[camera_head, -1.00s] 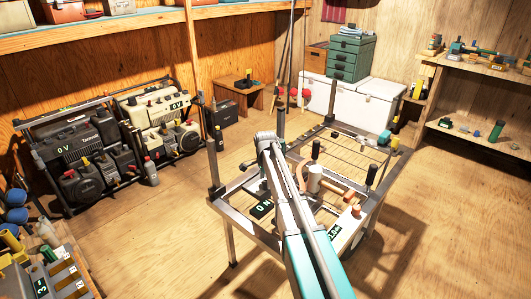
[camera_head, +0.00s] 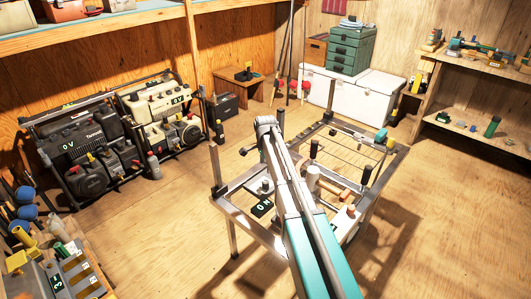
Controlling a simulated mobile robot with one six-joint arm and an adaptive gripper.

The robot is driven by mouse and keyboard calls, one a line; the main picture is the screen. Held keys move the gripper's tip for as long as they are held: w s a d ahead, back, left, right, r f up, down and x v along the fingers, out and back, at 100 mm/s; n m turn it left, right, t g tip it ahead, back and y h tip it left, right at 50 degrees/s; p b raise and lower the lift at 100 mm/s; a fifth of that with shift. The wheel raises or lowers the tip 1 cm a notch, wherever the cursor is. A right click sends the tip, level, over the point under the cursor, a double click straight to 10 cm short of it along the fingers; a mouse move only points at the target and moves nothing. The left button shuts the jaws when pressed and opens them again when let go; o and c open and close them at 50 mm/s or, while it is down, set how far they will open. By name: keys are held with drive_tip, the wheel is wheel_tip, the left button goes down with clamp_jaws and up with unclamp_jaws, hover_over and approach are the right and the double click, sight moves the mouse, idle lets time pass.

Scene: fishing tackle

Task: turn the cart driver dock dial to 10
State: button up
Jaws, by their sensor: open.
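The metal-framed cart (camera_head: 225,207) stands in the middle of the floor, with tall corner posts. A dark display block (camera_head: 262,207) with pale characters, which look like "0 N", is on its near left part. A small round dark knob (camera_head: 266,186) sits just behind the display; I cannot tell whether it is the driver dock dial. My arm reaches over the cart from the bottom and covers part of its middle. My gripper (camera_head: 245,151) shows small and dark at the left of the arm's far end, open and empty, above the cart's left side and apart from the display.
Two generator-like machines (camera_head: 85,155) stand in a rack at the left wall. A white chest (camera_head: 352,98) with green drawers (camera_head: 352,50) on it is at the back. A bench (camera_head: 60,290) fills the near left corner. Floor at the right is clear.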

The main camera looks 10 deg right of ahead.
drive_tip(key=shift+r+p, duration=1.75)
drive_tip(key=shift+r, duration=0.3)
drive_tip(key=s+a+n, duration=0.1)
drive_tip(key=s+n, duration=1.5)
drive_tip(key=s, duration=1.4)
wheel_tip(320, 180, up, 16)
drive_tip(key=p, duration=1.6)
drive_tip(key=shift+w+r+m, duration=0.15)
drive_tip(key=shift+w+m, duration=0.15)
drive_tip(key=shift+w, duration=0.15)
drive_tip(key=shift+a, duration=0.1)
